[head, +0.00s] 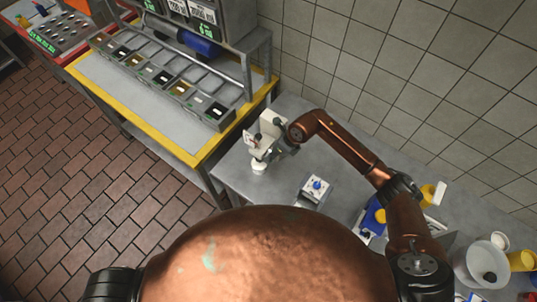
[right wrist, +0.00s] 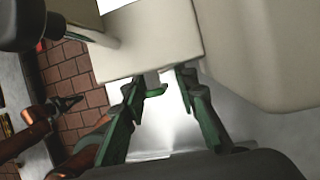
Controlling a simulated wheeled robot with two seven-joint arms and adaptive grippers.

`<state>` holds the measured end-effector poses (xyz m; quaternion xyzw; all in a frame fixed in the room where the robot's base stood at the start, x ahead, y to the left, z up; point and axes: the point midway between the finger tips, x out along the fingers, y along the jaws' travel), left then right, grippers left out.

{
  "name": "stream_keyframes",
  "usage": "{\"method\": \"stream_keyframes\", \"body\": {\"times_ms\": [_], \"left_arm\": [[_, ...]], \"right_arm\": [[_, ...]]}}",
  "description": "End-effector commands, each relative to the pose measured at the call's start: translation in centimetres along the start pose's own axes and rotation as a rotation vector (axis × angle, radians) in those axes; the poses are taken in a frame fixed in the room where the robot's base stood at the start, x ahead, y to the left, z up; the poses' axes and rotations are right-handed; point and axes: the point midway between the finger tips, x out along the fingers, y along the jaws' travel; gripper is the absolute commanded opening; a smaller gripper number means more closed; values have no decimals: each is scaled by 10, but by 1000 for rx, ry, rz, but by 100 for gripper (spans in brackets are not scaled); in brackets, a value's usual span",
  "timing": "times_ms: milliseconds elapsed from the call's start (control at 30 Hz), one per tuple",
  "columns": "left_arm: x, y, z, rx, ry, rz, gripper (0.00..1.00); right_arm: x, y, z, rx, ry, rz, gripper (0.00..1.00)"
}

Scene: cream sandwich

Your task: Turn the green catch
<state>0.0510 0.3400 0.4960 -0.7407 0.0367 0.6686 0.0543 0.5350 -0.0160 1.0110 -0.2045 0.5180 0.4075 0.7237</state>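A cream-white machine (head: 268,135) stands on the grey counter near the wall. My right gripper (head: 286,143) is at its right side in the head view, small and partly hidden. In the right wrist view the greenish fingers of my right gripper (right wrist: 168,88) are apart, just below a white box-shaped part (right wrist: 150,38) of the machine. A small grey stub (right wrist: 152,78) under that part is close to the left fingertip; I cannot tell if they touch. I cannot make out a separate green catch. My left gripper (right wrist: 65,103) is small and dark at the left of the wrist view.
A small box with a blue knob (head: 316,185) is on the counter right of the machine. Blue and yellow containers (head: 374,216) and a white bowl (head: 487,262) are farther right. A yellow-edged station (head: 150,110) with several bins is at left.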

Motion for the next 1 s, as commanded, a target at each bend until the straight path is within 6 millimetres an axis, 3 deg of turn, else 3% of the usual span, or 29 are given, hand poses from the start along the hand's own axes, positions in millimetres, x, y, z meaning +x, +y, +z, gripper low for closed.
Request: {"method": "stream_keyframes", "body": {"times_ms": [367, 1000], "left_arm": [[0, 0, 2, 0, -2, 0, 0], [19, 1, 6, 0, -5, 0, 0]], "right_arm": [[0, 0, 1, -1, 0, 1, 0], [0, 2, 0, 42, 1, 100, 0]]}}
